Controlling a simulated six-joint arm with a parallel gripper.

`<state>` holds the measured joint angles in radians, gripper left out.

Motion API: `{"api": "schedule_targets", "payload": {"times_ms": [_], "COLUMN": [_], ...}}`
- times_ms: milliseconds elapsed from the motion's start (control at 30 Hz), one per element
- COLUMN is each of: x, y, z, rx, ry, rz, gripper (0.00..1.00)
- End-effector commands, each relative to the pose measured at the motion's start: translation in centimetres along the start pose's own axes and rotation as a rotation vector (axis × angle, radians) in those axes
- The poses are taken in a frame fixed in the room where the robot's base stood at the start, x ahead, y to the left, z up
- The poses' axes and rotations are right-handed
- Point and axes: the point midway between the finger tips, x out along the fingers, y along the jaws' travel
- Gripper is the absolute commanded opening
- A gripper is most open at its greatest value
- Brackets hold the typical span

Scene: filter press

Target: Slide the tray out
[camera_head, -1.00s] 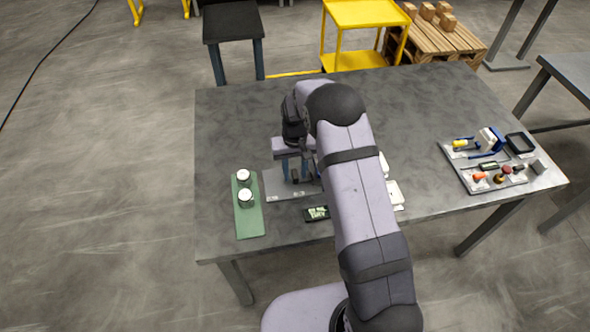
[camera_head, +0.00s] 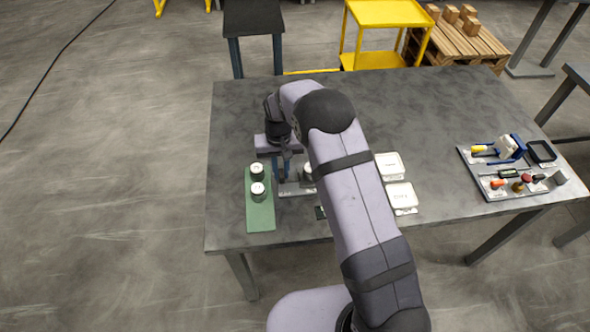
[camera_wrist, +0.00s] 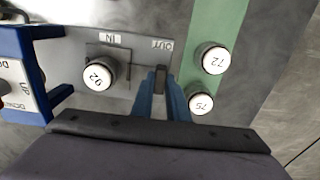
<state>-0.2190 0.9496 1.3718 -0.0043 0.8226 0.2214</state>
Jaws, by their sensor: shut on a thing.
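My gripper (camera_wrist: 161,100) is shut on a small dark upright handle (camera_wrist: 160,76), next to the OUT label (camera_wrist: 162,44) on a grey metal plate (camera_wrist: 72,62). The tray cannot be clearly told apart from this plate. A white-lidded jar marked 92 (camera_wrist: 99,76) stands left of the handle, by the IN label (camera_wrist: 110,40). The blue press frame (camera_wrist: 32,70) is at the left edge of the wrist view. In the head view my gripper (camera_head: 281,174) is just right of the green mat (camera_head: 260,218); my arm hides much of the press.
Jars marked 72 (camera_wrist: 214,60) and 75 (camera_wrist: 201,102) stand on the green strip, close right of my fingers. White containers (camera_head: 390,166) stand right of my arm. A parts tray (camera_head: 490,186) is at the table's right. The far table surface is clear.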

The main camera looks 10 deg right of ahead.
Motion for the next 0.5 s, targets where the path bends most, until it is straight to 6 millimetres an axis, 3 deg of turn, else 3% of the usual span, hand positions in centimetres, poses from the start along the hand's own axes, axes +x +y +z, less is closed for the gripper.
{"api": "schedule_targets", "payload": {"times_ms": [267,300,367,500], "x": [-0.16,-0.17,-0.16,-0.12], "y": [-0.64,-0.66,-0.68,-0.55], "z": [-0.09,-0.09,-0.09,-0.06], "rx": [0.001,0.001,0.001,0.001], "ry": [0.004,0.005,0.005,0.004], "rz": [-0.007,-0.008,-0.008,-0.006], "gripper": [0.0,0.19,0.33,0.33]}}
